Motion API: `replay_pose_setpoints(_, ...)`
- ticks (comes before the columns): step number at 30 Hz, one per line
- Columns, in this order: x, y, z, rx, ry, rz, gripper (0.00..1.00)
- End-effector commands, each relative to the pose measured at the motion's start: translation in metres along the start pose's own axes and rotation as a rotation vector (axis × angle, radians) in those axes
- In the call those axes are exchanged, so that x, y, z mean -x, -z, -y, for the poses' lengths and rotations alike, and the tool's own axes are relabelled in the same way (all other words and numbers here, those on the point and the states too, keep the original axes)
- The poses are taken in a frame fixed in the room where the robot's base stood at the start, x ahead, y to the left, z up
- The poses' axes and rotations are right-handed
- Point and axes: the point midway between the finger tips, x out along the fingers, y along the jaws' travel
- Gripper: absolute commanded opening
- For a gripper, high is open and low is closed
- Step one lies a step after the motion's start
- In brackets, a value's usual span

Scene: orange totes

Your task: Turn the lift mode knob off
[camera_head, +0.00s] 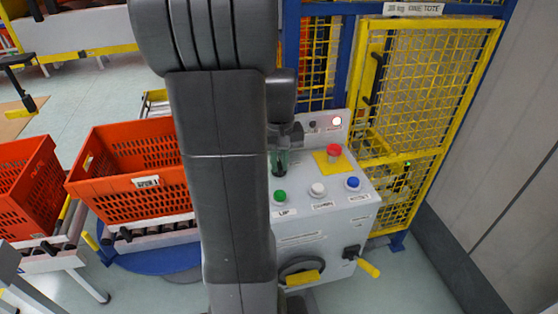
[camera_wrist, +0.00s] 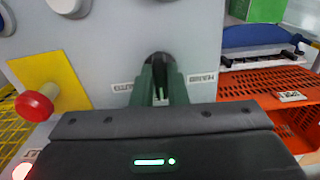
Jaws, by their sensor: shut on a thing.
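The black knob (camera_wrist: 157,60) sits on the grey panel between two small labels, too small to read for sure. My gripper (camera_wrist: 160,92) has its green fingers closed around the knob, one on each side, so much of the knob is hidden. A pale pointer mark shows between the fingers. In the head view my gripper (camera_head: 279,163) reaches down onto the left part of the control panel (camera_head: 305,180), and my arm hides some of the panel's left side.
A red mushroom button (camera_head: 333,150) on a yellow plate is right of my gripper. Green (camera_head: 280,197), white (camera_head: 317,189) and blue (camera_head: 352,183) buttons line the front. An orange tote (camera_head: 120,197) stands left; a yellow mesh gate (camera_head: 425,90) stands behind.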

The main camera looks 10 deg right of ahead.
Motion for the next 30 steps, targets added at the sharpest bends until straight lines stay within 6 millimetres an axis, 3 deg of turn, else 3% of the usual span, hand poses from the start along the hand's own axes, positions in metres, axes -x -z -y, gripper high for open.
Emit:
replay_pose_setpoints(19,0.0014,0.0013,-0.0006,0.053,-0.002,-0.005,0.0)
replay_pose_setpoints(20,0.0014,0.0013,-0.0006,0.053,-0.002,-0.005,0.19)
replay_pose_setpoints(22,0.0012,0.0011,-0.0005,0.052,-0.001,-0.004,0.32)
replay_pose_setpoints(30,0.0007,0.0006,-0.0004,0.052,-0.001,-0.002,0.35)
